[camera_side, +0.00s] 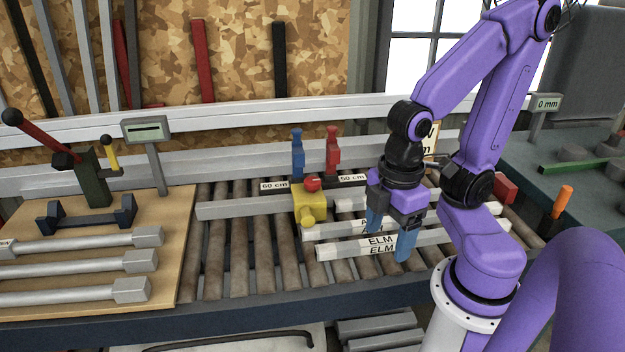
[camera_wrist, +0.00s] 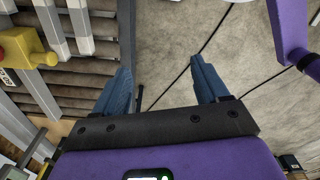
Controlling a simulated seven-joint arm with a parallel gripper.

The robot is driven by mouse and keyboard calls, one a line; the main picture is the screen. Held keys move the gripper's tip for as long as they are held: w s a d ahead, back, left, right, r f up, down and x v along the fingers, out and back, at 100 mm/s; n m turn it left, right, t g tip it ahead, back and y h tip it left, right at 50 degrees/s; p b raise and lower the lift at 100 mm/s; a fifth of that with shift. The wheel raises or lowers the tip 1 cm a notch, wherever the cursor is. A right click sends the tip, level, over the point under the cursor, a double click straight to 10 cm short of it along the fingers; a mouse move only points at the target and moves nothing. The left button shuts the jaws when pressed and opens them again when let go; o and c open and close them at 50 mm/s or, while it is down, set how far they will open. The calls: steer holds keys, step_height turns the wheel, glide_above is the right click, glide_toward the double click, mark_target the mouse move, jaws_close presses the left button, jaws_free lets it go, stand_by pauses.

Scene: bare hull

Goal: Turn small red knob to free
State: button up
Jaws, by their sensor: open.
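A small red knob (camera_side: 312,184) sits on top of a yellow block (camera_side: 313,203) on the roller conveyor. The block has a round yellow knob on its front. The yellow block (camera_wrist: 22,50) is at the left edge of the wrist view, with part of the red knob (camera_wrist: 3,53) cut off by the frame. My gripper (camera_side: 390,232) is open and empty, with its blue fingers pointing down to the right of the block, by the bars labelled ELM. In the wrist view the fingers (camera_wrist: 160,68) are spread apart over the floor beyond the rollers. Whether the knob is locked or free cannot be told.
A blue upright stop (camera_side: 297,152) and a red one (camera_side: 332,150) stand behind the block on the rail. Bars labelled ELM (camera_side: 345,249) lie across the rollers (camera_side: 250,265). A board with metal bars (camera_side: 80,262) is at left. The rollers left of the block are mostly clear.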

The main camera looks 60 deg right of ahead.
steer(key=w+r+m+t+h, duration=0.1)
steer(key=w+r+m+t, duration=0.15)
steer(key=w+m, duration=1.45)
step_height(320, 180, up, 2)
steer(key=m+h, duration=0.3)
steer(key=m, duration=0.4)
glide_above(313, 180)
steer(key=s+a, duration=0.4)
steer(key=a, duration=0.2)
steer(key=x, duration=1.7)
steer(key=shift+d, duration=0.1)
steer(key=shift+s, duration=0.1)
steer(key=c, duration=1.1)
